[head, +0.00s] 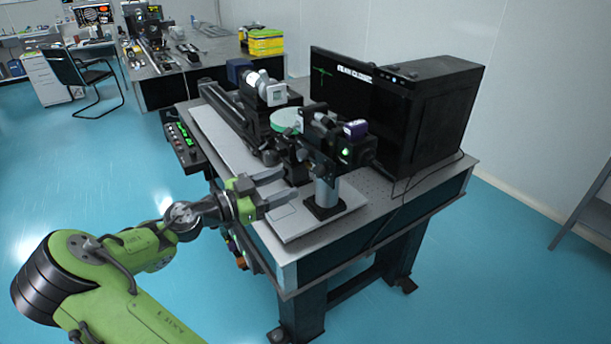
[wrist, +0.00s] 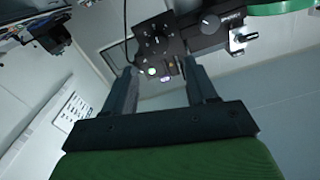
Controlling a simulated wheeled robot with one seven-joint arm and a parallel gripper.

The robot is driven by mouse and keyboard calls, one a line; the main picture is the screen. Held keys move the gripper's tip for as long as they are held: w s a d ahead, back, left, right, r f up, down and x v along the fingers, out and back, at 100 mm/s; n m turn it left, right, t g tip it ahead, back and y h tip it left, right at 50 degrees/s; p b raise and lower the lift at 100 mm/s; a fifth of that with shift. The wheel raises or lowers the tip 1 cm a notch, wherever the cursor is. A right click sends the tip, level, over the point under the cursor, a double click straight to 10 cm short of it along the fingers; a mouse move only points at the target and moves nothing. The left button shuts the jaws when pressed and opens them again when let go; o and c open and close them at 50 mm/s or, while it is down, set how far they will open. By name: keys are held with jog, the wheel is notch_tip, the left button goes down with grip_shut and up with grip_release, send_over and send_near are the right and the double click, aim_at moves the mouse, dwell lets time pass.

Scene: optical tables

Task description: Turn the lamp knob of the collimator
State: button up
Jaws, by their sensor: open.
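The optical instrument on the near table has a black unit (head: 328,135) with a small green light at its right end. I cannot tell for sure which part is the collimator. In the wrist view, a black housing (wrist: 160,35) shows a dark round knob (wrist: 209,23), a silver knob (wrist: 240,38) and a small lit green spot. None is clearly marked as the lamp knob. My gripper (head: 289,182) is open and empty, left of the post under the black unit.
A black computer tower (head: 425,105) and a dark monitor (head: 342,80) stand at the back of the near table (head: 400,200). A green disc (head: 286,120) sits on the instrument. A control box (head: 182,140) is at the table's left side.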

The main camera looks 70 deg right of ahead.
aim_at(315, 172)
jog(key=x, duration=0.8)
jog(key=c, duration=1.1)
jog(key=shift+o, duration=0.2)
jog(key=shift+n, duration=0.5)
jog(key=n+p, duration=0.1)
jog(key=n, duration=0.2)
jog(key=shift+n, duration=0.3)
jog(key=shift+n+p, duration=0.65)
jog(key=shift+n, duration=1.35)
jog(key=shift+f, duration=0.1)
